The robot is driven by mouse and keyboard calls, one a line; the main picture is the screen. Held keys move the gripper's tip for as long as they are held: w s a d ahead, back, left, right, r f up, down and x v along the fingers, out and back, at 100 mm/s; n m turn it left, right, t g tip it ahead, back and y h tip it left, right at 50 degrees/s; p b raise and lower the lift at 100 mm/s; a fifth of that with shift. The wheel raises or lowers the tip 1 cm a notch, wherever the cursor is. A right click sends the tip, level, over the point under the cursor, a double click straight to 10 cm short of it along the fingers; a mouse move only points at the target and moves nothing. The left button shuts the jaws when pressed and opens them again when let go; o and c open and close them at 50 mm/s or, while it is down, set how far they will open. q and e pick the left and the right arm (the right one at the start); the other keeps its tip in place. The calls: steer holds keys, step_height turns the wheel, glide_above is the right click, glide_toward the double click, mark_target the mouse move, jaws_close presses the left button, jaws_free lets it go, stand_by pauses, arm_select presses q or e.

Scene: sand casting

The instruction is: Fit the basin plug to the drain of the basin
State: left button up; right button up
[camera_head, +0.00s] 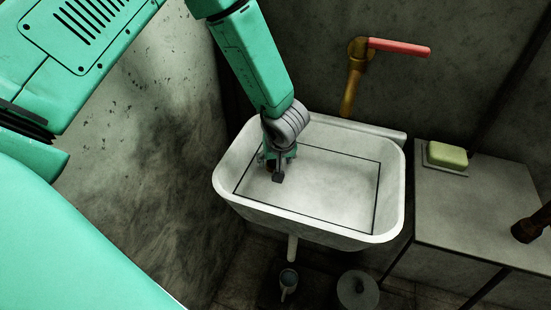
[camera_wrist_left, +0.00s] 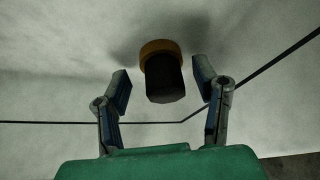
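The white basin (camera_head: 398,200) stands against the wall in the head view. My left arm reaches down into it, and my left gripper (camera_head: 277,168) is near the basin's left back part. In the left wrist view a dark, round plug-like piece with a brass-coloured ring (camera_wrist_left: 163,74) lies ahead, between the fingertips. The left gripper's fingers (camera_wrist_left: 161,84) are apart, one on each side of the piece, with gaps visible. I cannot tell whether the ring is part of the plug or the drain's rim. My right gripper is not in view.
A brass tap with a red lever (camera_head: 398,46) is above the basin's back edge. A green soap bar (camera_head: 447,155) sits on a grey table (camera_head: 480,210) at right. A thin dark line crosses the basin.

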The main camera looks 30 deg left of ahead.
arm_select(q)
steer(key=shift+r, duration=0.15)
steer(key=v, duration=1.1)
steer(key=shift+d+r, duration=0.15)
steer(key=shift+r, duration=0.15)
steer(key=shift+s, duration=0.1)
